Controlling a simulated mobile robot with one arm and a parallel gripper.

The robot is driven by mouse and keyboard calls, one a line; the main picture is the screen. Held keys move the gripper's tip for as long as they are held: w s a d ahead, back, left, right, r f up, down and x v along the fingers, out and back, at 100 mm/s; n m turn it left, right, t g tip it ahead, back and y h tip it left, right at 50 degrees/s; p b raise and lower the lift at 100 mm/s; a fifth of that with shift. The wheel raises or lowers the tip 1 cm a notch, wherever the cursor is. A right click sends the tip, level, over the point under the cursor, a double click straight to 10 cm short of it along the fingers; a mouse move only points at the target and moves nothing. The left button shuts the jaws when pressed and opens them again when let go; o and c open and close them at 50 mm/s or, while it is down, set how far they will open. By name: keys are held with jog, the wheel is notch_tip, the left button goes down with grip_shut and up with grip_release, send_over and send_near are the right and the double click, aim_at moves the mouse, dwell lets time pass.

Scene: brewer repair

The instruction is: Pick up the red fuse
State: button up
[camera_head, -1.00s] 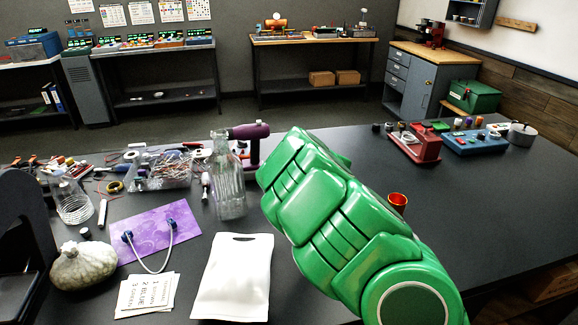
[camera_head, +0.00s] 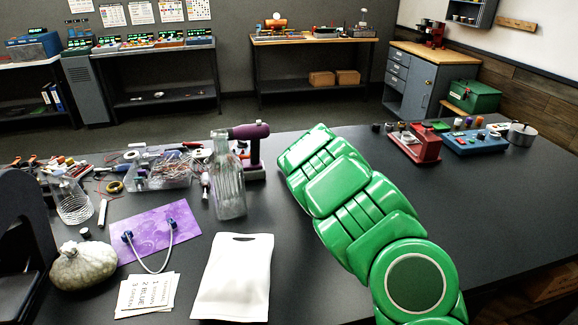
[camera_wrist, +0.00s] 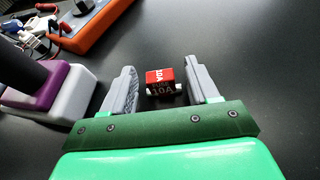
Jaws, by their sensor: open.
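The red fuse (camera_wrist: 160,78), marked 10A, lies on the dark table in the wrist view. It sits between the two grey fingers of my gripper (camera_wrist: 163,85), which is open. A gap of dark table shows between the fuse and each finger. In the head view, my green arm hides the fuse and the fingers.
A purple and white tool (camera_wrist: 60,88) stands left of my gripper; it also shows in the head view (camera_head: 252,150). An orange device (camera_wrist: 95,25) is at the top left. A glass bottle (camera_head: 228,180) and white pouch (camera_head: 235,275) are left of my arm.

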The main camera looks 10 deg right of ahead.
jog(key=shift+w+f, duration=0.1)
jog(key=shift+w, duration=0.1)
jog(key=c, duration=0.9)
jog(key=shift+r, duration=0.2)
jog(key=shift+r, duration=1.6)
jog(key=shift+s+a+r, duration=0.15)
jog(key=shift+s+r, duration=1.45)
jog(key=shift+s, duration=0.75)
jog(key=shift+s+a+r, duration=0.15)
jog(key=shift+s+r, duration=1.45)
jog(key=shift+s, duration=0.7)
jog(key=shift+s+a+r, duration=0.15)
jog(key=shift+s+r, duration=1.45)
jog(key=shift+s, duration=0.75)
